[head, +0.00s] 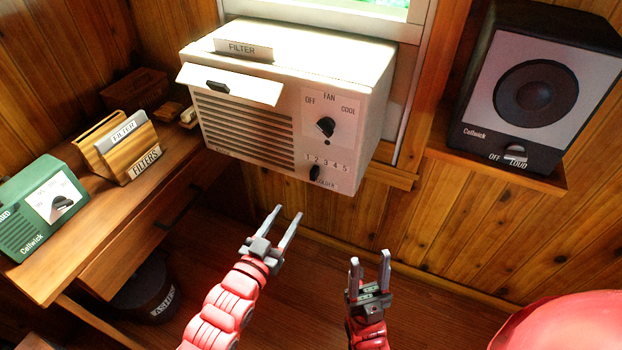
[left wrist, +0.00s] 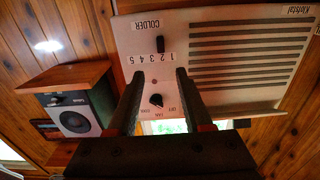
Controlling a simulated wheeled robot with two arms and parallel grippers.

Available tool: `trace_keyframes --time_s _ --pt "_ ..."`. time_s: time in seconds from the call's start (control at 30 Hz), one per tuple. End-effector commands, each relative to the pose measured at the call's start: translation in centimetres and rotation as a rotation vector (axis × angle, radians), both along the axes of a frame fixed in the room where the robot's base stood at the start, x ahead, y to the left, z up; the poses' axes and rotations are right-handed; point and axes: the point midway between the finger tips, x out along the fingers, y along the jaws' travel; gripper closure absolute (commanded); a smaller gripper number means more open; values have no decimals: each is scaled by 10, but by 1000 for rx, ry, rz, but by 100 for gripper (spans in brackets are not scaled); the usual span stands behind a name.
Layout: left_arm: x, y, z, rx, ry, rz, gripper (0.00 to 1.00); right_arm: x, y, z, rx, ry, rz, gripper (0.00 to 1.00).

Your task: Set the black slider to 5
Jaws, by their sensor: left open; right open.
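The black slider (head: 315,172) sits low on the front of the cream air conditioner (head: 250,114), under a scale marked 1 to 5. It stands near the low end, around 1 to 2. In the left wrist view the slider (left wrist: 160,44) shows upside down, beyond the fingertips. My left gripper (head: 288,211) is open and empty, in front of and below the slider, apart from it. It also shows in the left wrist view (left wrist: 160,73). My right gripper (head: 370,257) is open and empty, lower and to the right.
A FAN knob (head: 326,126) is above the slider. An open flap (head: 232,86) juts out at the unit's upper left. A black speaker (head: 532,85) stands on a shelf at right. A green device (head: 45,212) and a filter holder (head: 122,145) are on the left desk.

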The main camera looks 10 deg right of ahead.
Motion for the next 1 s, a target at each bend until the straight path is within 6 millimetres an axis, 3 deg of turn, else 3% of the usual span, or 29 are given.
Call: trace_keyframes --time_s 0.3,0.5,0.7,1.0 --pt "62 -45 2 -2 -3 0 50 0 0 -1 0 0 0 50" --pt "93 -68 2 -2 -3 1 50 0 0 0 0 0 0 50" --pt "110 -79 1 -1 -2 1 50 0 0 -1 0 0 0 50" --pt "114 -82 0 -1 -3 2 50 0 0 -1 0 0 0 50"
